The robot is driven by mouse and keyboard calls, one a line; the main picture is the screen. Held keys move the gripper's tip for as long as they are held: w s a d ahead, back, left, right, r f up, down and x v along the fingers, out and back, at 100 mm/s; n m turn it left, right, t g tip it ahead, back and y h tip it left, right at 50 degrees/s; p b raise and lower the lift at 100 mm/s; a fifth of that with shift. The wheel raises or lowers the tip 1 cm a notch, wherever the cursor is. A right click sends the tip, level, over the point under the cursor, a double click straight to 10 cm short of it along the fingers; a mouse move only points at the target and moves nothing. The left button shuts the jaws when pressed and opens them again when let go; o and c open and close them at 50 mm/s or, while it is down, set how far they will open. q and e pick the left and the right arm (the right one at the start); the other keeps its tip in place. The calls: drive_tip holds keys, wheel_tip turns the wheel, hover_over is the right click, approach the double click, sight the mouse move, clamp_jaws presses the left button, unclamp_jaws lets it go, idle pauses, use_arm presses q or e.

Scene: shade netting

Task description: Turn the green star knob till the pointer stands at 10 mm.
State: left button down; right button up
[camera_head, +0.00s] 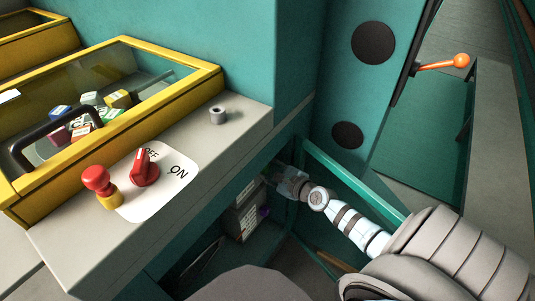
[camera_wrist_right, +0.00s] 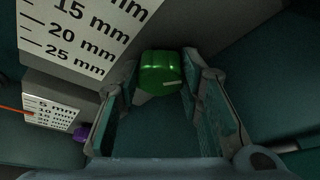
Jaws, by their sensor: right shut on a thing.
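The green star knob (camera_wrist_right: 158,70) shows in the right wrist view between my right gripper's two fingertips. A pale mark shows on its lower right side. My right gripper (camera_wrist_right: 161,84) is shut on the knob. In the head view my right gripper (camera_head: 277,177) reaches into the dark gap under the grey ledge, and the green knob is hidden there. A white scale plate (camera_wrist_right: 85,30) beside the knob shows 15, 20 and 25 mm; its upper part is cut off. I cannot see this scale's pointer. My left gripper is not in view.
A second scale (camera_wrist_right: 50,118) with a purple knob (camera_wrist_right: 80,133) and an orange pointer (camera_wrist_right: 12,110) lies below left. A teal rail (camera_head: 350,180) runs close to my right arm. The ledge carries a red switch (camera_head: 146,169) and a red-topped knob (camera_head: 97,180).

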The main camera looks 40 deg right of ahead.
idle(0.4)
drive_tip(key=o, duration=1.2)
drive_tip(key=shift+c, duration=0.2)
